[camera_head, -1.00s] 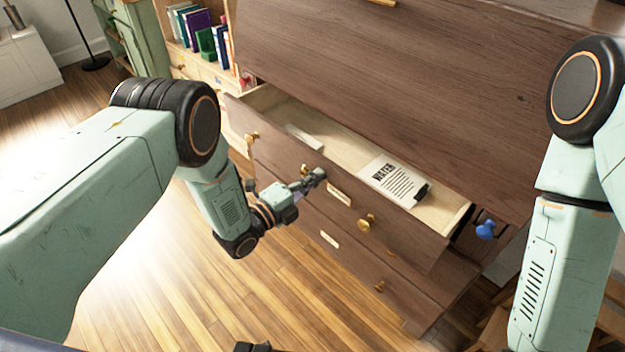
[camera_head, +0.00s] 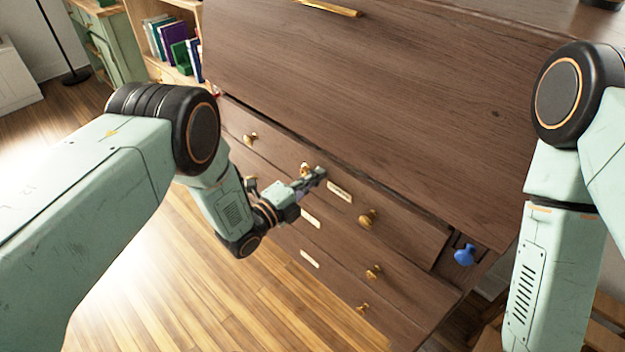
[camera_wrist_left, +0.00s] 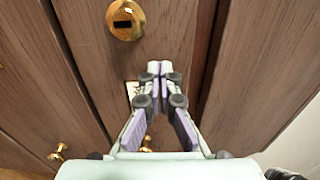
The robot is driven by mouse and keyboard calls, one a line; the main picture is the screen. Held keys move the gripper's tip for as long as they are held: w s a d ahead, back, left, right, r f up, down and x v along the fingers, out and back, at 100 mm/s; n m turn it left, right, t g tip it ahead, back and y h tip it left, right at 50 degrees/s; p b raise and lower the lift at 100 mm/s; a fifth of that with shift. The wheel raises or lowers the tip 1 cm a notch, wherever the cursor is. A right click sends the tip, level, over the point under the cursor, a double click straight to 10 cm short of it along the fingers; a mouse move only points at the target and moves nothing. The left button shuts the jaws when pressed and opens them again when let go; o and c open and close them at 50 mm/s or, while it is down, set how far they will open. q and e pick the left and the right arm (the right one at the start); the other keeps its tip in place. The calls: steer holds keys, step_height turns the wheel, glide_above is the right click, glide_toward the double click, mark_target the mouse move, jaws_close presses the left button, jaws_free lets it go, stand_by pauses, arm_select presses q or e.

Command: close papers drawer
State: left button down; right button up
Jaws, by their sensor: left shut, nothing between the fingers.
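The papers drawer (camera_head: 405,232) is the top one in the dark wooden cabinet. It is pushed in nearly flush, with only a thin dark gap along its upper edge, and its inside is hidden. It has brass knobs and a pale label (camera_head: 339,191). My left gripper (camera_head: 318,175) is shut and empty, at the drawer front between the label and a brass lock. The left wrist view shows the closed fingertips (camera_wrist_left: 160,70) at the front, below the round brass lock (camera_wrist_left: 125,19); contact cannot be told for sure. My right gripper is not in view.
Lower drawers with brass knobs (camera_head: 373,271) sit below. A large wooden panel (camera_head: 370,100) rises above. A bookshelf with books (camera_head: 175,45) stands behind left. The floor (camera_head: 200,300) in front is clear.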

arm_select(q)
steer(key=shift+w+d+r, duration=0.2)
steer(key=shift+w+d, duration=0.15)
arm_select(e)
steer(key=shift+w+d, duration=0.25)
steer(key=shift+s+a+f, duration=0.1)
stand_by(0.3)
